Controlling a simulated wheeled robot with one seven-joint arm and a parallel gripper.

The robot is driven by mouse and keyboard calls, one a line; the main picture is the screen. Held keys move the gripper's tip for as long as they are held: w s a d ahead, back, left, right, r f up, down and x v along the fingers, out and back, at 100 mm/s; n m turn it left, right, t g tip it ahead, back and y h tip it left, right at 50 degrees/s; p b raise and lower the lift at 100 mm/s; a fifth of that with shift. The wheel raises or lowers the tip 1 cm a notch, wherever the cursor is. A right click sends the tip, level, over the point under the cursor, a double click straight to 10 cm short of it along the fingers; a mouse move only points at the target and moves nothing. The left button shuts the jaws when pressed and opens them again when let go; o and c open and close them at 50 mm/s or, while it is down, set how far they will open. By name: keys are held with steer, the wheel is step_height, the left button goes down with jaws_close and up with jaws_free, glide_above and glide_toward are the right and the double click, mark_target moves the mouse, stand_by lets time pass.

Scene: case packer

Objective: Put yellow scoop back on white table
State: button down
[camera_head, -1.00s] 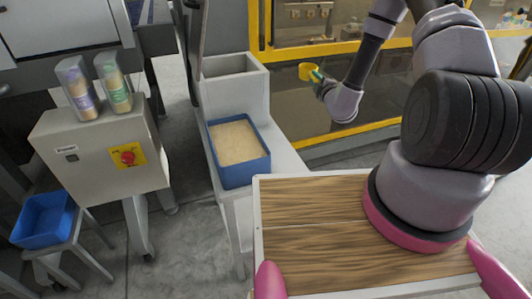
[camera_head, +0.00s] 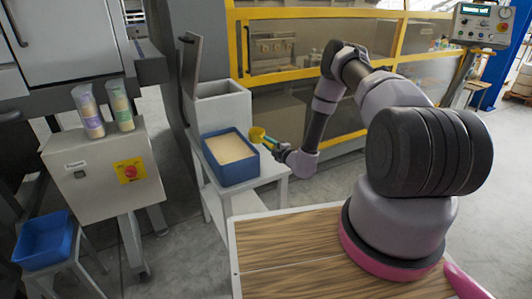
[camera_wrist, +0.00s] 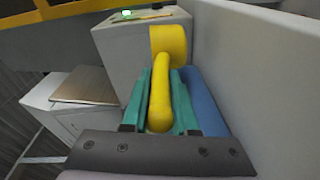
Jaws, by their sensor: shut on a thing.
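The yellow scoop (camera_head: 257,134) is in my gripper (camera_head: 270,146), just right of the blue bin and above the white table (camera_head: 272,169). In the wrist view, the scoop's yellow handle (camera_wrist: 161,95) lies between the two teal fingers of my gripper (camera_wrist: 160,100). Its cup points away from the wrist. The gripper is shut on the handle. The scoop appears held clear of the tabletop; the exact height is hard to tell. Whether the cup holds anything cannot be seen.
A blue bin (camera_head: 234,179) of pale grains stands on the white table, before a light grey box (camera_head: 223,113). A grey control box (camera_head: 100,185) with two bottles stands left. A yellow-framed machine (camera_head: 290,72) is behind. The table's right part looks bare.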

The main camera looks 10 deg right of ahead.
steer(key=shift+f, duration=2.05)
steer(key=c, duration=0.7)
jaws_free()
steer(key=shift+f, duration=0.15)
steer(key=shift+w, duration=0.1)
